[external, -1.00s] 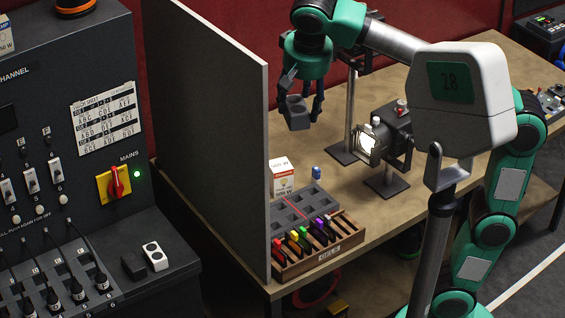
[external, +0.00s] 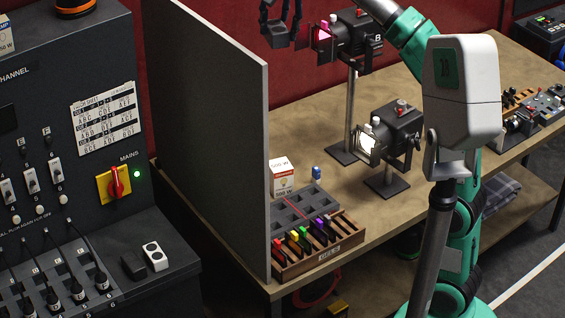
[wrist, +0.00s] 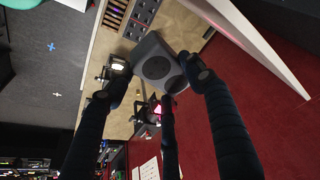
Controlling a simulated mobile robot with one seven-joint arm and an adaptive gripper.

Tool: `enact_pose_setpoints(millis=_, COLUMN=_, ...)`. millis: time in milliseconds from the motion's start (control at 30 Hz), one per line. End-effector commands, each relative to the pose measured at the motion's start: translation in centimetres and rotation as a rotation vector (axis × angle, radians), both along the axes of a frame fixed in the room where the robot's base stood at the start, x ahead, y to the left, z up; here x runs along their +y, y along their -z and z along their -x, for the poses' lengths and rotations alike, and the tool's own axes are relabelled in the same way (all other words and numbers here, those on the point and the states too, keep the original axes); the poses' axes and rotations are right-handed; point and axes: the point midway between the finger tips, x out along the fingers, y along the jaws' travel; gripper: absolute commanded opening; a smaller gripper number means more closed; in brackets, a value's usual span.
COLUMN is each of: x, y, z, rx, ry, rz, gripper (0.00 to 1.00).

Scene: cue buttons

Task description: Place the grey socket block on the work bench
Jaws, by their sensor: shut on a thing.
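The grey socket block (external: 275,37) is a small dark grey block held in my gripper (external: 282,16), near the top edge of the external view. In the wrist view, my gripper (wrist: 155,72) is shut on the block (wrist: 160,50), whose round dark face shows between the fingers. The block is in the air, apart from the work bench (external: 312,127). The bench has a tan top and stands along the red wall. The upper part of my gripper is cut off by the frame in the external view.
A tall grey panel (external: 215,120) stands at the bench's left end. A lit lamp on a tall stand (external: 350,35) is right of my gripper, with a lower lamp (external: 395,130) in front. A gel tray (external: 325,255) and white-orange box (external: 283,180) occupy the front left.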

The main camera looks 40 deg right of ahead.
Motion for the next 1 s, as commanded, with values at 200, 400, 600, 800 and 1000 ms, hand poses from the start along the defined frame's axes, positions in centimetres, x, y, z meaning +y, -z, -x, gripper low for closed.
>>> enact_pose_setpoints(millis=200, x=-1.7, y=-0.6, z=-4.7, rx=0.001, ry=-0.042, rz=0.0, gripper=0.23)
enact_pose_setpoints(millis=400, x=-3.1, y=-0.6, z=-8.9, rx=0.0, ry=-0.084, rz=0.001, gripper=0.23)
enact_pose_setpoints(millis=600, x=-4.4, y=0.3, z=-13.0, rx=-0.001, ry=-0.126, rz=0.002, gripper=0.23)
enact_pose_setpoints(millis=800, x=-5.5, y=3.2, z=-18.0, rx=0.001, ry=-0.159, rz=0.003, gripper=0.23)
enact_pose_setpoints(millis=1000, x=-6.3, y=8.0, z=-22.8, rx=0.002, ry=-0.169, rz=0.003, gripper=0.23)
